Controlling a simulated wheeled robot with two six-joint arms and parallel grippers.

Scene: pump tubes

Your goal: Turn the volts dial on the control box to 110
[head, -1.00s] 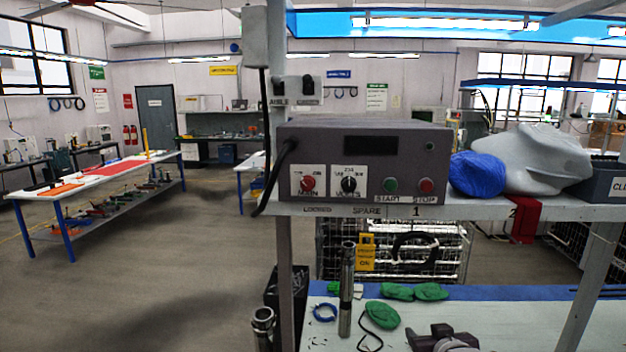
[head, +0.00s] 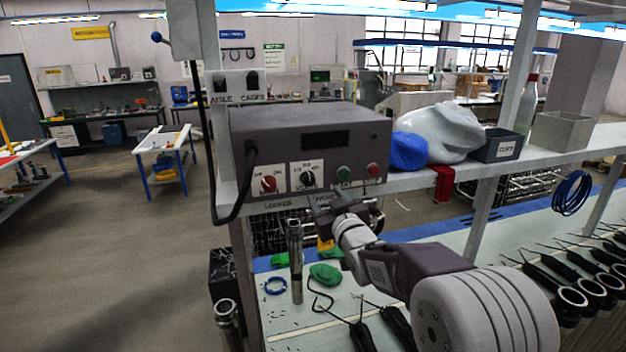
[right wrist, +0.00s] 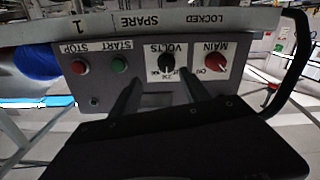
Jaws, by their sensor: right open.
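The grey control box (head: 300,150) stands on the shelf in the head view. Its black volts dial (head: 308,179) sits on a white plate, right of the red main dial (head: 268,184). My right gripper (head: 325,200) is in front of and just below the volts plate. In the right wrist view, which is upside down, the volts dial (right wrist: 167,63) shows between the two open fingers (right wrist: 158,92). The fingers look apart from the dial, with nothing held. The number the dial points at is too small to read. My left gripper is not in view.
Green start (head: 343,173) and red stop (head: 374,169) buttons sit right of the dial. A black cable (head: 212,190) hangs at the box's left side. The shelf edge (head: 400,184) runs below the box. A steel tube (head: 296,262) stands upright on the bench below.

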